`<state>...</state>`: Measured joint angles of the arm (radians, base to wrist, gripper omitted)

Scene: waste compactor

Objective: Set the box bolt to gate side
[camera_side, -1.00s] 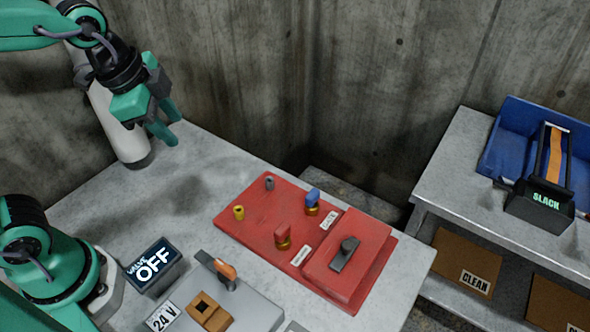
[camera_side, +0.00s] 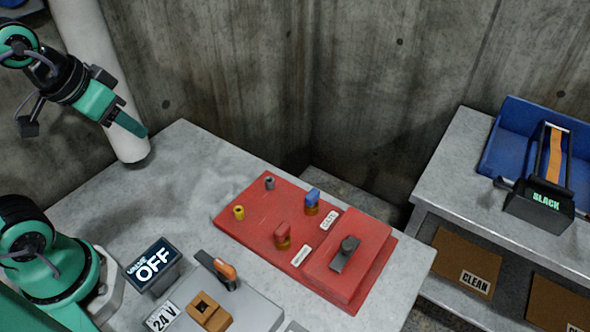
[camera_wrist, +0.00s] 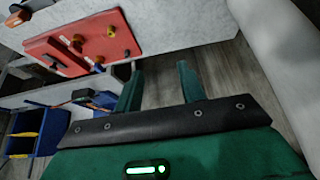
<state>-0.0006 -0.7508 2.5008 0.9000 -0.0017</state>
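A red raised box (camera_side: 347,270) stands at the right end of a red base plate. On its top is a dark bolt-like handle (camera_side: 345,255) with a round knob, its bar slanting toward the lower left. A white label (camera_side: 328,219) that seems to read GATE lies beside the blue-handled valve (camera_side: 312,199). A second label (camera_side: 300,255), too small to read, lies near the red-handled valve (camera_side: 282,234). My gripper (camera_side: 138,128) is up at the left, well away from the box. In the wrist view my gripper (camera_wrist: 158,72) has its fingers apart, with nothing between them.
A grey unit with an orange-tipped lever (camera_side: 226,271) and a 24 V label stands at the front. A blue bin (camera_side: 512,130) and a SLACK device (camera_side: 540,207) are on the right bench. The table's back left is bare.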

